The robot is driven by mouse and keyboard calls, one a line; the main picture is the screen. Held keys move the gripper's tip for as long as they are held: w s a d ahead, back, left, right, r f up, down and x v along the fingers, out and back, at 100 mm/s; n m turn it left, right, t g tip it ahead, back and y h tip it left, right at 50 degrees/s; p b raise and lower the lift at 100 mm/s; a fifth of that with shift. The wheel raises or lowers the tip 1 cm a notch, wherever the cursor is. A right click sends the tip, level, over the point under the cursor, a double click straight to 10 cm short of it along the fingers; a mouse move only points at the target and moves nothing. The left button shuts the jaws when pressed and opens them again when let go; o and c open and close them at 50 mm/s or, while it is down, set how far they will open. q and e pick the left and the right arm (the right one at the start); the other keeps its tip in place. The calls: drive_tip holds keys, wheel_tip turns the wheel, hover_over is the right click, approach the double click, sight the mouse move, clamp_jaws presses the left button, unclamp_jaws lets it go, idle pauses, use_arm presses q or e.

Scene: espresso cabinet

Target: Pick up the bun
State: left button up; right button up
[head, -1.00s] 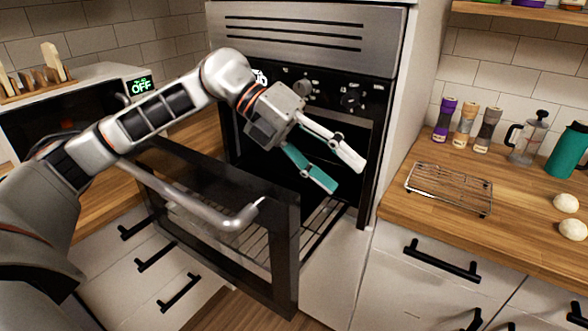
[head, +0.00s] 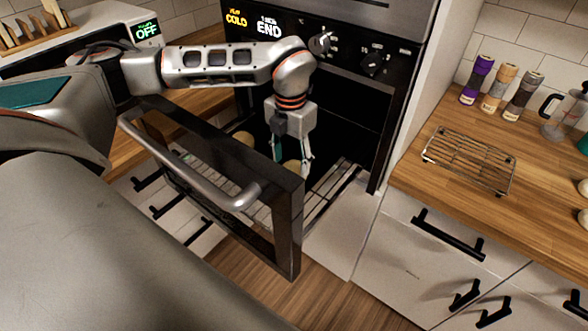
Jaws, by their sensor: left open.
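My left gripper (head: 292,160) points down inside the open oven (head: 345,115), behind the door. It is open, with a teal finger on the left and a white finger on the right. A pale tan bun (head: 291,167) sits low at the fingertips, partly hidden by them. I cannot tell whether the fingers touch it. A second tan bun (head: 243,138) shows further left in the oven, partly behind the door frame. My right gripper is out of view.
The open oven door (head: 290,230) with its bar handle (head: 190,175) stands in front of my left gripper. A wire cooling rack (head: 468,160) lies on the right counter. Spice grinders (head: 500,88) stand behind it. Pale dough balls (head: 583,187) are at the right edge.

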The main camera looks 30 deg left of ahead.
sight(292, 167)
use_arm(q)
drive_tip(key=shift+w+f, duration=0.1)
drive_tip(key=shift+f, duration=1.6)
drive_tip(key=c, duration=0.8)
drive_tip(key=shift+o, duration=0.2)
drive_tip(key=shift+r, duration=0.15)
